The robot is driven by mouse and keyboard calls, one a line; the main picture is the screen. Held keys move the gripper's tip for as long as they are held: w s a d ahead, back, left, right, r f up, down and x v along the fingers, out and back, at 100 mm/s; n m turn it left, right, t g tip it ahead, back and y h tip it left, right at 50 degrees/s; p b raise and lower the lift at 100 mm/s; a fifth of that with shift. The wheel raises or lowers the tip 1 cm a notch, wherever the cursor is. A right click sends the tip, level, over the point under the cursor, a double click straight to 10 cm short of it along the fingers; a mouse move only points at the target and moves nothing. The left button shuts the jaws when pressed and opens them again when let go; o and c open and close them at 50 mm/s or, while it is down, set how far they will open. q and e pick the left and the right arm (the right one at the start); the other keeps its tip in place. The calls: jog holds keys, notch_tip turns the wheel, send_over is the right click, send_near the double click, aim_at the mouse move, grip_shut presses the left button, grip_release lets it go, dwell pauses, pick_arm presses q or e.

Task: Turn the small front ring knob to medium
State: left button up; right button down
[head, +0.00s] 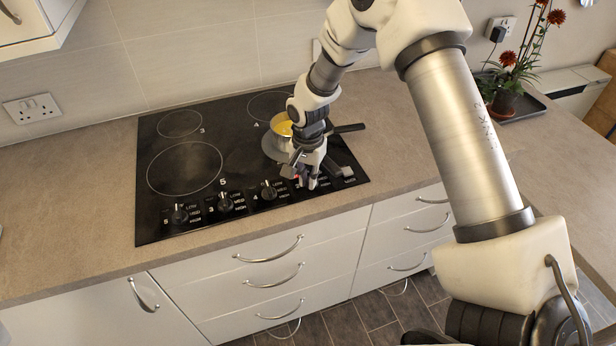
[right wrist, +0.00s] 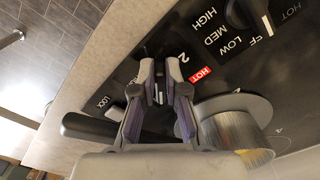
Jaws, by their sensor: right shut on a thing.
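The black hob (head: 155,225) is set in the worktop, with a row of black knobs along its front edge. My right gripper (head: 307,182) reaches down to the front right of this row. In the right wrist view my right gripper (right wrist: 160,88) is shut on a dark knob (right wrist: 159,97) beside a white "2" and a red HOT mark. A short white line shows on the knob between the fingers. The fingers hide most of the knob, and I cannot tell which setting it points to. My left gripper is not in view.
Other knobs (head: 268,190) sit to the left, with OFF, LOW, MED and HIGH labels. A potted plant (head: 505,100) stands on a tray at the right.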

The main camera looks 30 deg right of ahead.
jog(key=m, duration=0.2)
jog(key=m+p, duration=0.1)
jog(key=m, duration=0.1)
jog(key=shift+w+a, duration=0.15)
jog(key=shift+w, duration=0.15)
jog(key=shift+w+m+p, duration=0.2)
jog(key=shift+m+p, duration=0.35)
jog(key=shift+m, duration=0.95)
jog(key=shift+f, duration=0.1)
jog(key=c, duration=1.2)
grip_release()
jog(key=shift+w, duration=0.1)
notch_tip(320, 180, up, 12)
